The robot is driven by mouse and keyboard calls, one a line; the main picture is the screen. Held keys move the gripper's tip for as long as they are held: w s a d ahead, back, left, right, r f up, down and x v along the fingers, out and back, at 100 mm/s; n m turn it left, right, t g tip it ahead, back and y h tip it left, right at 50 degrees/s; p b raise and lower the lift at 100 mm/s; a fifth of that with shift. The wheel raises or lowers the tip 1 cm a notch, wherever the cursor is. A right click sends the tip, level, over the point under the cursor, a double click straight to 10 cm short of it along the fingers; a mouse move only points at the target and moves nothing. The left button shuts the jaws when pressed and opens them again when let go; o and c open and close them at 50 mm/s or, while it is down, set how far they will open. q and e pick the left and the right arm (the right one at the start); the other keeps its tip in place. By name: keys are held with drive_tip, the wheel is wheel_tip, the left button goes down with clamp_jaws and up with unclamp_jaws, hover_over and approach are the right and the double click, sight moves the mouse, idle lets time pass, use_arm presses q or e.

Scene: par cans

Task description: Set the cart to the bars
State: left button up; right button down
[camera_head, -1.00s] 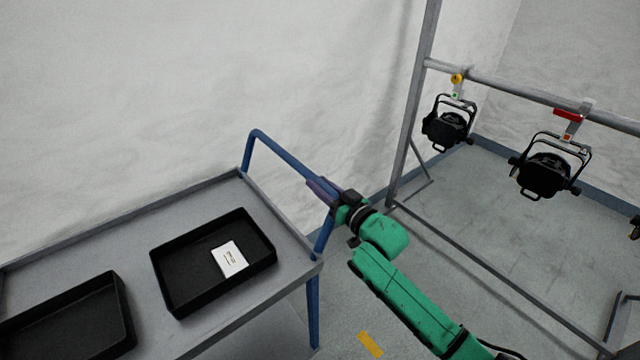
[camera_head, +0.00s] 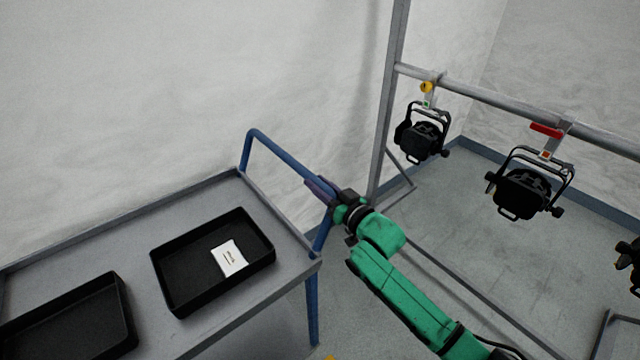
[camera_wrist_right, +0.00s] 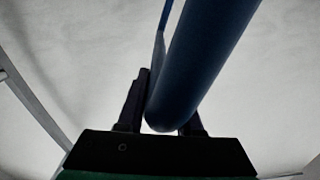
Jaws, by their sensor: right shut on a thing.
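The grey cart (camera_head: 205,200) with a blue push handle (camera_head: 285,155) stands at the left in the head view. My right gripper (camera_head: 325,190) is shut on the handle's bar. In the right wrist view the blue bar (camera_wrist_right: 205,50) runs between the two fingers (camera_wrist_right: 160,112). The grey bars (camera_head: 480,93) stand at the right, and black par cans (camera_head: 422,138) and (camera_head: 522,190) hang from the upper bar. My left gripper does not show.
Two black trays (camera_head: 163,255) and (camera_head: 128,300) sit on the cart, one with a white card (camera_head: 229,258) in it. Another lamp (camera_head: 630,262) is cut off at the right edge. Grey floor (camera_head: 480,215) lies under the bars. A pale wall stands behind.

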drive_tip(key=shift+f, duration=0.2)
drive_tip(key=c, duration=0.6)
unclamp_jaws()
drive_tip(key=shift+r, duration=0.1)
drive_tip(key=shift+d, duration=0.1)
drive_tip(key=b+v, duration=0.2)
drive_tip(key=v, duration=1.2)
drive_tip(key=shift+s, duration=0.3)
